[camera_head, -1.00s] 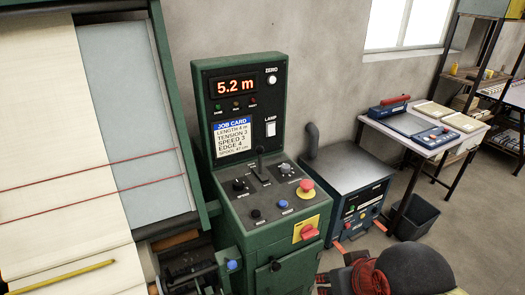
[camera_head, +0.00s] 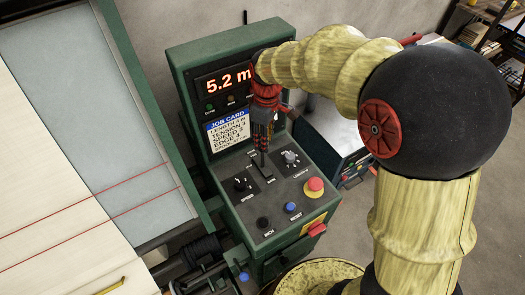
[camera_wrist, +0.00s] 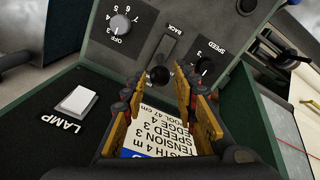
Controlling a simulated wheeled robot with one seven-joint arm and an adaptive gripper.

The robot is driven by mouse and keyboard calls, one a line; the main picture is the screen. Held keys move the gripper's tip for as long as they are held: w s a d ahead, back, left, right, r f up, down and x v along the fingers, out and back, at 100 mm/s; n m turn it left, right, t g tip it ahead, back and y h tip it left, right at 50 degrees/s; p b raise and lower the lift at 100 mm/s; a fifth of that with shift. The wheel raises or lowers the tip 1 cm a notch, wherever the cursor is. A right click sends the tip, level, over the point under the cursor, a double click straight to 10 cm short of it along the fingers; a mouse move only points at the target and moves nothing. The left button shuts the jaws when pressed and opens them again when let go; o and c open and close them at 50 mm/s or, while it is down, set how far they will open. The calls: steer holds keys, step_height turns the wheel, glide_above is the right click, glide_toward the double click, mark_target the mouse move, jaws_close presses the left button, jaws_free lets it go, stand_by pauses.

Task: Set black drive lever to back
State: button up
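The black drive lever (camera_head: 261,160) stands up from a slotted plate on the green console's sloped panel. Its round black knob (camera_wrist: 158,75) shows in the wrist view; in the head view my gripper covers its top. A "BACK" label (camera_wrist: 176,29) is beside the slot's end farther from the job card. My gripper (camera_head: 263,138) points down over the lever. In the wrist view its two yellow-padded fingers (camera_wrist: 160,84) are apart, with the knob between or just beyond the tips. I cannot tell whether they touch it.
The speed knob (camera_head: 241,184), another dial (camera_head: 290,157), the red stop button (camera_head: 314,186) and the blue reset button (camera_head: 290,207) are close by. The upright job card (camera_head: 228,130) and the lamp switch (camera_wrist: 76,102) are near my fingers.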

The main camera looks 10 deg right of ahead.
mark_target(263, 168)
steer(key=shift+w+a+f+n, duration=0.3)
steer(key=shift+w+a+f, duration=0.1)
steer(key=shift+w+f, duration=0.1)
steer(key=shift+f, duration=0.3)
step_height(263, 168, down, 11)
steer(key=shift+s+f+b, duration=0.1)
steer(key=shift+f+b, duration=0.1)
steer(key=shift+b, duration=0.25)
steer(key=shift+c, duration=0.4)
jaws_close()
